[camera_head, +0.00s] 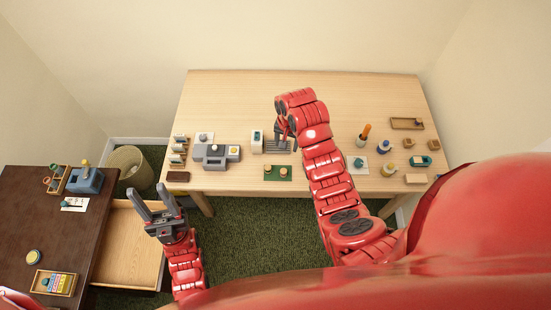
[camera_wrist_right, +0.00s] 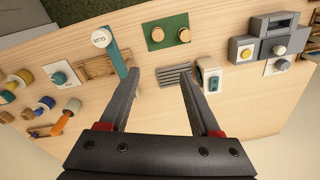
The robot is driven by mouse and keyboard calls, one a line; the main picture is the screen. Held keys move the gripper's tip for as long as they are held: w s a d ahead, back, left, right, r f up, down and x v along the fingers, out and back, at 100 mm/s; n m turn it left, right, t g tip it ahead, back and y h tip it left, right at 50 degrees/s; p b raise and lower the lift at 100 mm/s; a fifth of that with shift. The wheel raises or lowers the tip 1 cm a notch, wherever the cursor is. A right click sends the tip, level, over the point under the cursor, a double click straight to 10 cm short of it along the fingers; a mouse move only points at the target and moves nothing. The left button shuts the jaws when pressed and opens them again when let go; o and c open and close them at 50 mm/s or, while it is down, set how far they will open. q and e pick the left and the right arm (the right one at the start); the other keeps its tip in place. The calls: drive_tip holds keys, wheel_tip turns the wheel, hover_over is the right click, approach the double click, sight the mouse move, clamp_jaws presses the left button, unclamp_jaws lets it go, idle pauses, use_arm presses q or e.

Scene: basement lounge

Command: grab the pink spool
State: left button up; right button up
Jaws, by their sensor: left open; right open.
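I cannot make out a pink spool for certain in either view. A small tray (camera_head: 36,283) on the dark desk at the lower left holds several coloured pieces, one pinkish, too small to identify. My left gripper (camera_head: 150,190) is open and empty, above the open drawer's right side. My right gripper (camera_wrist_right: 159,76) is open with nothing between its fingers, over the light wooden table. In the head view its wrist partly hides it, near a grey slotted block (camera_head: 277,146), which also shows in the right wrist view (camera_wrist_right: 173,76).
The light table (camera_head: 240,100) carries a green board (camera_head: 278,178), a grey block device (camera_head: 215,152) and several small spool-like items at right. The dark desk (camera_head: 25,215) has an open drawer (camera_head: 130,245). A bin (camera_head: 131,167) stands between them. The table's back is clear.

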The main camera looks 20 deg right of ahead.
drive_tip(key=b, duration=1.2)
hover_over(284, 169)
drive_tip(key=shift+g, duration=0.4)
drive_tip(key=f, duration=1.1)
drive_tip(key=shift+s+d+f, duration=0.15)
drive_tip(key=shift+s, duration=0.2)
drive_tip(key=shift+f+p, duration=0.4)
drive_tip(key=shift+p, duration=0.35)
drive_tip(key=f+p, duration=0.1)
drive_tip(key=f, duration=0.2)
drive_tip(key=shift+a+p, duration=0.3)
drive_tip(key=shift+p, duration=0.05)
drive_tip(key=shift+f, duration=0.65)
clamp_jaws()
